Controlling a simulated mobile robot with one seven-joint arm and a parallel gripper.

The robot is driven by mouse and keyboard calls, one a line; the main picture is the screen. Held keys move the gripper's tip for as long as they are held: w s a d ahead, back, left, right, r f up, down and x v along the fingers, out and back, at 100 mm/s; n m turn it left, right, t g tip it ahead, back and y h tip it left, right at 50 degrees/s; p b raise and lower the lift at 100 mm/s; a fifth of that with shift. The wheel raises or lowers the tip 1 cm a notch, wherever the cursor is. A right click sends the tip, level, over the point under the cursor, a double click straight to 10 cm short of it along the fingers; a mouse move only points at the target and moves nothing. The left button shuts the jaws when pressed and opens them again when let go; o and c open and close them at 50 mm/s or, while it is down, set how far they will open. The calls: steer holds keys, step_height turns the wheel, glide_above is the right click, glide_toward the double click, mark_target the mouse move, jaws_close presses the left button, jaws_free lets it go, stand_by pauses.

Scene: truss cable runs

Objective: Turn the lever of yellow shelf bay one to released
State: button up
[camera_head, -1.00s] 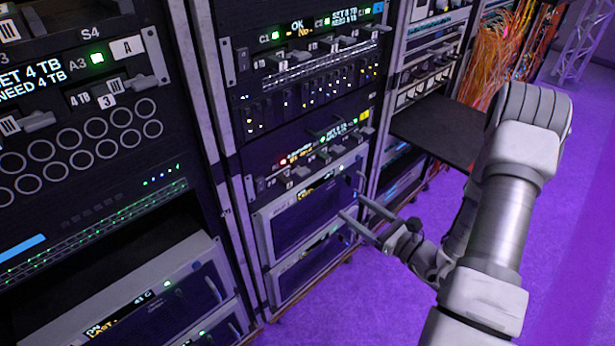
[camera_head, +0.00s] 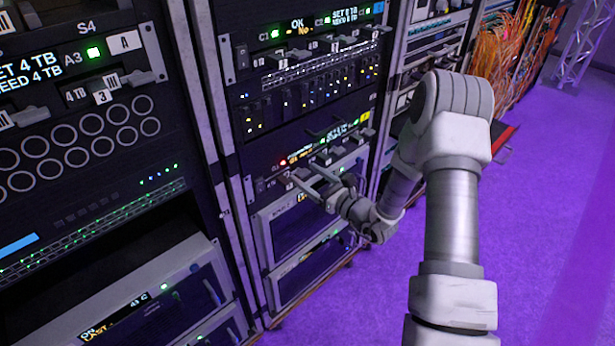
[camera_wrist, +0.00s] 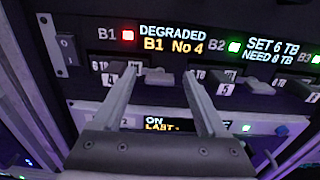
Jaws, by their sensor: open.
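The yellow-marked shelf (camera_head: 364,117) is in the lower part of the middle rack in the head view. In the wrist view its bay one shows the label B1 and a red light (camera_wrist: 128,36), beside a display (camera_wrist: 172,40) reading "DEGRADED B1 No 4". The grey lever of bay one (camera_wrist: 160,80) lies sideways below the display, to the right of a white tag. My gripper (camera_head: 304,172) is open and empty at the shelf's left part. In the wrist view its two fingers stand either side of this lever; I cannot tell whether they touch it.
Bay two, with a green light (camera_wrist: 234,47), a tag and its own lever (camera_wrist: 252,86), is just right of my right finger. A silver-framed unit (camera_wrist: 262,127) sits below the shelf. Another rack stands close on the left. Purple floor (camera_head: 545,220) is open at the right.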

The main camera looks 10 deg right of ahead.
steer(key=shift+w+a, duration=0.15)
steer(key=shift+w, duration=0.05)
jaws_close()
stand_by(0.3)
